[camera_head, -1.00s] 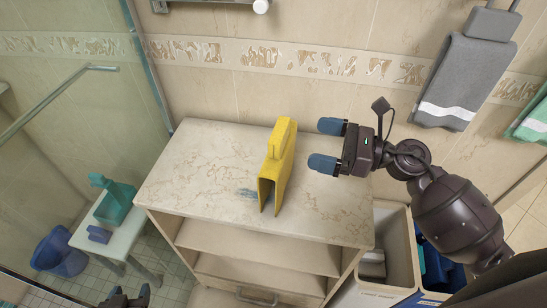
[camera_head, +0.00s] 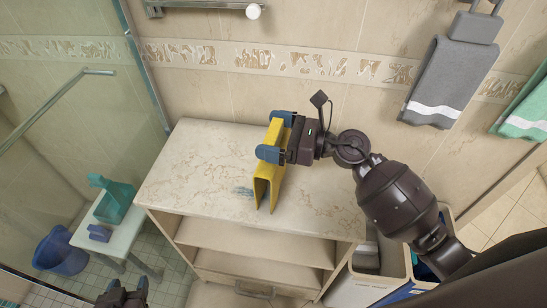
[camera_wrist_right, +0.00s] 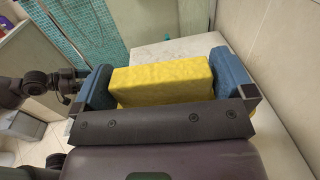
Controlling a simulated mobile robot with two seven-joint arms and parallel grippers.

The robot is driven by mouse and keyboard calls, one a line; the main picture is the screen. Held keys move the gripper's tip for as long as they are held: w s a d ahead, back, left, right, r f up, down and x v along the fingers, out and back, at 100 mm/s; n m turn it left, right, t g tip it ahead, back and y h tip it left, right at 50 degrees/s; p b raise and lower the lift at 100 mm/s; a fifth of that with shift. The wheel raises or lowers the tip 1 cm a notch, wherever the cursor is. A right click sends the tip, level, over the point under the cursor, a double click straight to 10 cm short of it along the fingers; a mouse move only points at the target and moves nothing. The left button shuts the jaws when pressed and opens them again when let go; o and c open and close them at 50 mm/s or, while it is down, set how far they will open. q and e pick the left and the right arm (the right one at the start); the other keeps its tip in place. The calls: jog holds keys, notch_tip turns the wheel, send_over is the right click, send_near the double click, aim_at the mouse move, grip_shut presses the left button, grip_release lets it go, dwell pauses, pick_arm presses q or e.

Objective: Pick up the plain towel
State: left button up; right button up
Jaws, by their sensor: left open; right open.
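A plain yellow towel (camera_head: 268,180) stands folded on the marble top of the vanity cabinet. My right gripper (camera_head: 272,135) is at the towel's far, upper end, with its blue fingers reaching around it. In the right wrist view the yellow towel (camera_wrist_right: 162,82) lies between the two open fingers of my right gripper (camera_wrist_right: 165,85), with small gaps at the sides. The towel's upper part is partly hidden by the gripper in the head view. My left gripper (camera_head: 122,297) shows only in part at the bottom left edge, far from the towel.
The marble top (camera_head: 195,165) is otherwise bare, apart from a bluish patch by the towel. A grey towel (camera_head: 447,80) and a green towel (camera_head: 522,105) hang at the right. Bins (camera_head: 370,265) stand right of the cabinet. A glass shower screen is at the left.

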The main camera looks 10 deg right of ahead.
jog(key=c, duration=0.9)
jog(key=shift+r, duration=0.1)
